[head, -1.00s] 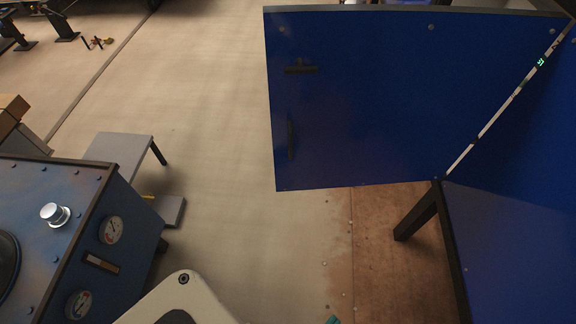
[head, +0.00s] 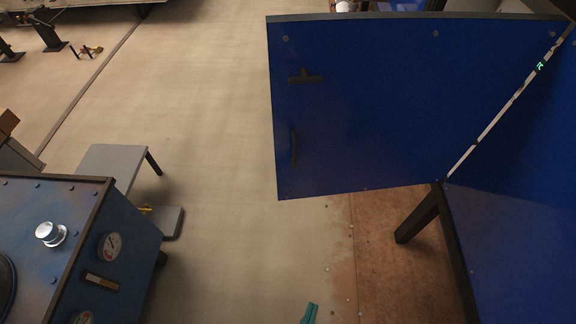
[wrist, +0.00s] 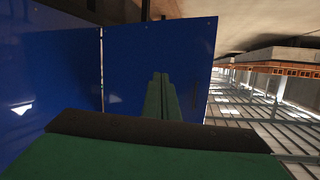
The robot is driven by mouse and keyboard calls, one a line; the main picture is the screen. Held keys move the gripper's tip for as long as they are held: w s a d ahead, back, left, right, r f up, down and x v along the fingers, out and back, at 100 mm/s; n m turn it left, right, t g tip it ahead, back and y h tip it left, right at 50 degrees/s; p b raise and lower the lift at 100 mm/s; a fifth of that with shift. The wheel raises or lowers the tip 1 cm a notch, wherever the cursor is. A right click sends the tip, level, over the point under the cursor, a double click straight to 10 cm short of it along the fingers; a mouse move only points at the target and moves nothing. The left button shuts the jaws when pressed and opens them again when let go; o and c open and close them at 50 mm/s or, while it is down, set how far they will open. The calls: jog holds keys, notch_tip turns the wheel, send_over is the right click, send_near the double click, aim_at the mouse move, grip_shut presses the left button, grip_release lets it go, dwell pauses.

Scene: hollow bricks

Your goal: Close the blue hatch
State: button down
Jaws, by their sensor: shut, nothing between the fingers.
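The blue hatch (head: 360,105) is a large flat panel in the upper right of the head view. It stands open, joined along its right side to a blue cabinet (head: 515,240), and has a dark T-shaped handle (head: 305,78) and a dark vertical bar on its face. My gripper (head: 312,306) shows only as a teal tip at the bottom edge, below the hatch and apart from it in the picture. In the wrist view my gripper's green fingers (wrist: 161,77) are together and empty, in front of a blue panel (wrist: 190,50). I cannot tell whether they touch it.
A blue machine with gauges (head: 85,235) stands at the lower left, with a low grey table (head: 112,165) behind it. A dark cabinet leg (head: 418,215) stands below the hatch's hinge side. The beige floor (head: 210,90) between machine and hatch is clear.

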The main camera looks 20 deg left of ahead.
jog(key=w+d+f+m+g+y, duration=0.1)
jog(key=w+d+f+m+g, duration=0.15)
jog(key=w+f+m, duration=0.95)
jog(key=w+a+r+m+y, duration=0.25)
jog(key=w+m+y, duration=0.25)
jog(key=w+m, duration=0.4)
jog(key=w+r+m+g+y, duration=0.1)
jog(key=w+r+g+y, duration=0.15)
jog(key=r+y, duration=0.45)
jog(key=w+r+m+g+y, duration=0.1)
jog(key=w+r+y, duration=0.2)
jog(key=r, duration=0.9)
jog(key=x, duration=1.4)
jog(key=shift+f, duration=0.25)
